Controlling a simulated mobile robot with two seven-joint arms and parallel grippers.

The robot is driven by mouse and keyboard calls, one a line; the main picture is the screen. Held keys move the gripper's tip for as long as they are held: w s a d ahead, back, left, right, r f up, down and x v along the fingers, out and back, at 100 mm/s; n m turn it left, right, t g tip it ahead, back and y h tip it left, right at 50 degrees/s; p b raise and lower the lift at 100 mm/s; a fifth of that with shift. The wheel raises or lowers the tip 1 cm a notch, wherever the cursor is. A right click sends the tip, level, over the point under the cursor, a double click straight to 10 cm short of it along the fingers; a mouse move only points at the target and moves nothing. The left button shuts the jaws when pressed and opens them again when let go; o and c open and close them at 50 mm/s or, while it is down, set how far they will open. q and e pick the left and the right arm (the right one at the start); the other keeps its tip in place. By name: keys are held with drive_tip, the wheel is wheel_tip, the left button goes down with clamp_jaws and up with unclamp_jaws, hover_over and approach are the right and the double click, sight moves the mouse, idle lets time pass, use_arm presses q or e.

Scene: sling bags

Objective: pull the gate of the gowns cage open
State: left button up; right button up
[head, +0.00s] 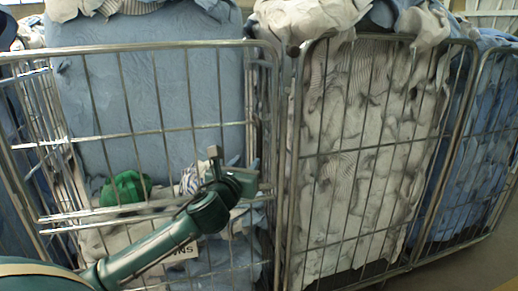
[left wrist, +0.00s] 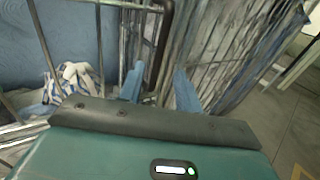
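The cage on the left has a wire front gate (head: 150,132) that looks shut, its right upright beside the neighbouring cage. Blue and white cloth lies inside. A partly hidden label (head: 183,252) low on it shows only a few letters, so I cannot read it as gowns. My left gripper (head: 232,165) is in front of the gate near its right edge. In the left wrist view its two blue fingers (left wrist: 159,88) are apart, with a dark upright post (left wrist: 162,45) between or just beyond them; contact cannot be told. My right gripper is not in view.
A cage of white striped cloth (head: 360,150) stands close on the right, with a cage of blue cloth (head: 470,150) beyond it. A green bundle (head: 125,188) lies in the left cage. Bare floor (head: 470,265) shows at the lower right.

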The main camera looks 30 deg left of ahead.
sight(258, 148)
use_arm(q)
drive_tip(key=x, duration=1.1)
drive_tip(key=shift+w+f+p, duration=0.1)
drive_tip(key=shift+w+p, duration=0.15)
drive_tip(key=shift+p, duration=0.1)
drive_tip(key=shift+c, duration=0.2)
clamp_jaws()
